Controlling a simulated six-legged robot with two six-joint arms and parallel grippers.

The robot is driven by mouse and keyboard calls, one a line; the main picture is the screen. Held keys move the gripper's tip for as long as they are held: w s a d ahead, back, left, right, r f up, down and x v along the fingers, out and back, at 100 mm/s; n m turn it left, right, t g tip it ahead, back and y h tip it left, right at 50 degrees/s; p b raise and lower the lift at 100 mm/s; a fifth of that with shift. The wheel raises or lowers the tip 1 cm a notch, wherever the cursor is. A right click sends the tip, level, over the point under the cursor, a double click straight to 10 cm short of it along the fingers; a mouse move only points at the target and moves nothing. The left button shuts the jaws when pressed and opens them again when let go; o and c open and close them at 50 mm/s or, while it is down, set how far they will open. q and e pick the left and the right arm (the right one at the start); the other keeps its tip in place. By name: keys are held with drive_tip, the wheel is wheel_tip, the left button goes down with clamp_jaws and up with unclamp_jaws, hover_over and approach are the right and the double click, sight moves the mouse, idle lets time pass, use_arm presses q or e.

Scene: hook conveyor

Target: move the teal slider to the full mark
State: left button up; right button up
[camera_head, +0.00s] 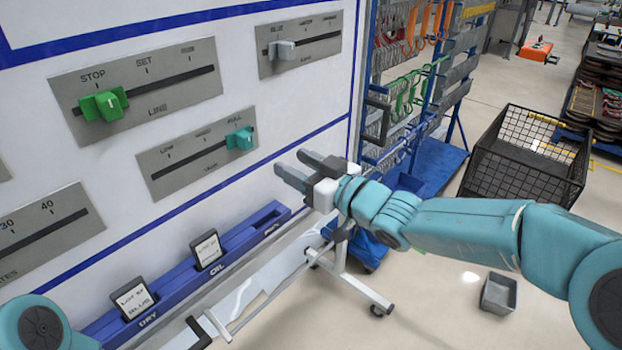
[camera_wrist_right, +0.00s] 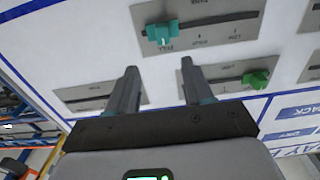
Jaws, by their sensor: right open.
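The teal slider (camera_head: 240,139) sits at the right end of the slot in its grey plate (camera_head: 165,184), directly below the word FULL. In the right wrist view the teal slider (camera_wrist_right: 162,34) is above the fingers, beside the FULL label, with the plate upside down. My right gripper (camera_head: 294,163) is open and empty, to the right of the slider and apart from it. Its two fingers also show spread in the right wrist view (camera_wrist_right: 158,80). My left gripper is out of view.
A green slider (camera_head: 104,105) stands at STOP on the plate above. A light grey slider (camera_head: 284,49) sits on the top right plate. A blue rail (camera_head: 180,272) with cards juts out below. A black wire basket (camera_head: 525,155) stands at right.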

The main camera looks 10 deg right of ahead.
drive_tip(key=v, duration=0.3)
drive_tip(key=shift+s+d, duration=0.1)
drive_tip(key=shift+f, duration=0.1)
